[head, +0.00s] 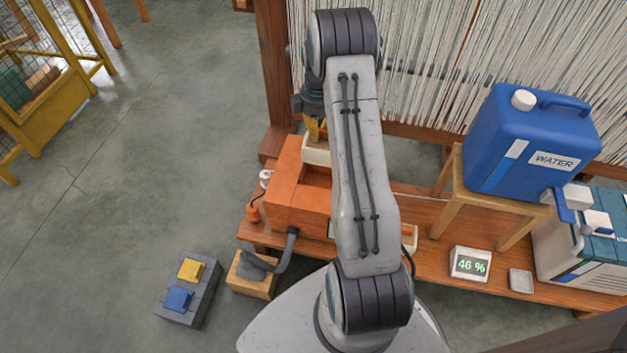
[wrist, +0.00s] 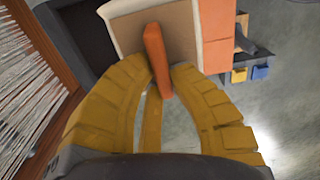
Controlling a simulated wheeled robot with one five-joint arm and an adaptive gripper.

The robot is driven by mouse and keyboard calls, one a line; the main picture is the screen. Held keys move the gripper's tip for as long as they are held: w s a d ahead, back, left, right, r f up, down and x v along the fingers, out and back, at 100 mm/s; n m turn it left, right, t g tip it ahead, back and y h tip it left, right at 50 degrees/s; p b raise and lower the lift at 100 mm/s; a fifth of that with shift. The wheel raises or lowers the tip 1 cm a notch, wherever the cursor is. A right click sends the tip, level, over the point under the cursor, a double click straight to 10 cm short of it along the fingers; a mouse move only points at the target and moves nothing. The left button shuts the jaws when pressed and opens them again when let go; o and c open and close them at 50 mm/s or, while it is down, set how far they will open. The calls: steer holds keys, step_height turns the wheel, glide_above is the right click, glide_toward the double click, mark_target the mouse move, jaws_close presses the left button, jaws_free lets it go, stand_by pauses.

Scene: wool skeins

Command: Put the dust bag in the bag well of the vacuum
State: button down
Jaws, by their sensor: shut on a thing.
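The orange vacuum (head: 285,190) sits on a low wooden bench; its orange body also shows at the upper right of the wrist view (wrist: 215,45). My gripper (wrist: 160,88) is shut on the upright orange tab of the dust bag (wrist: 185,45), a cream-rimmed block with a brown face. In the head view the pale bag (head: 316,152) is beneath my yellow fingers (head: 316,130), at the far end of the vacuum. A dark hollow or panel borders the bag in the wrist view. My arm hides part of the vacuum, and I cannot tell whether the bag is inside the well.
A loom with pale hanging threads (head: 420,60) stands behind the bench. A blue water canister (head: 525,145) on a wooden stand and a 46 % display (head: 470,264) are at right. A grey pedal box (head: 187,290) lies on the floor. Open floor is at left.

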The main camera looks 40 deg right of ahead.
steer(key=shift+f+b, duration=5.05)
steer(key=shift+f, duration=3.85)
steer(key=c, duration=1.2)
jaws_free()
steer(key=shift+c, duration=0.2)
steer(key=shift+r, duration=0.15)
